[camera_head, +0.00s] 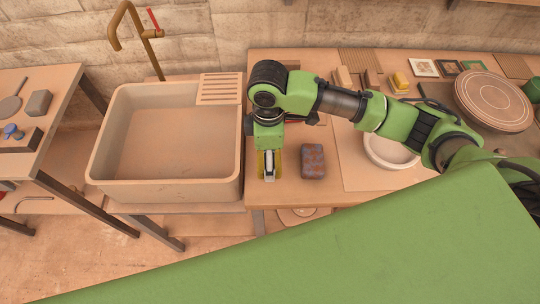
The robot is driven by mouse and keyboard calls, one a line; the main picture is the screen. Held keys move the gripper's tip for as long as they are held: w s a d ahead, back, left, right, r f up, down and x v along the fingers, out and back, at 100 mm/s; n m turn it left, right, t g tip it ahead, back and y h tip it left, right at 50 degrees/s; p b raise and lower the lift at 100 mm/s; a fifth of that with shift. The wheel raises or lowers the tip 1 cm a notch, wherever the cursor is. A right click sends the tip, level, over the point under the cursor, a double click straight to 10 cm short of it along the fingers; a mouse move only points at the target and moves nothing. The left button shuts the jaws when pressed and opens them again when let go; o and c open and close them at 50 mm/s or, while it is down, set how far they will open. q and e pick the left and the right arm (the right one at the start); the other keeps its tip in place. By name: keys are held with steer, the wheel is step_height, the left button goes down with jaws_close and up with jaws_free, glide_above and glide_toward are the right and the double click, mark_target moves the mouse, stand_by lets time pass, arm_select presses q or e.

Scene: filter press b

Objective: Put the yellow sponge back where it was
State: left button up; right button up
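A yellow thing, apparently the yellow sponge (279,164), shows on both sides of my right gripper (269,168) at the left front of the worktop, close to the sink. The gripper points down over it and hides most of it. I cannot tell whether the fingers are closed on it or whether it rests on the worktop. A small yellow block (400,81) also lies at the back of the worktop, beside some brown blocks. My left gripper is not in view.
A reddish-blue mottled block (312,161) lies just right of the gripper. The sink (116,187) is to the left, with a brass tap (140,35). A white bowl (390,151) and a round ribbed disc (493,100) are to the right, partly near my arm.

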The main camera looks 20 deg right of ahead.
steer(key=shift+w+d+f, duration=0.2)
steer(key=shift+w+f, duration=0.3)
steer(key=shift+f, duration=0.15)
steer(key=shift+w+d+f, duration=0.2)
steer(key=shift+w+f, duration=0.3)
steer(key=shift+f, duration=0.1)
steer(key=f+p, duration=0.1)
steer(key=f, duration=0.2)
steer(key=shift+w+d+p, duration=0.15)
steer(key=shift+w+p, duration=0.05)
steer(key=shift+p, duration=0.2)
steer(key=shift+f, duration=0.35)
steer(key=shift+f, duration=0.1)
steer(key=o, duration=0.9)
steer(key=shift+o, duration=0.2)
step_height(320, 180, up, 12)
steer(key=b, duration=0.2)
steer(key=shift+b, duration=0.3)
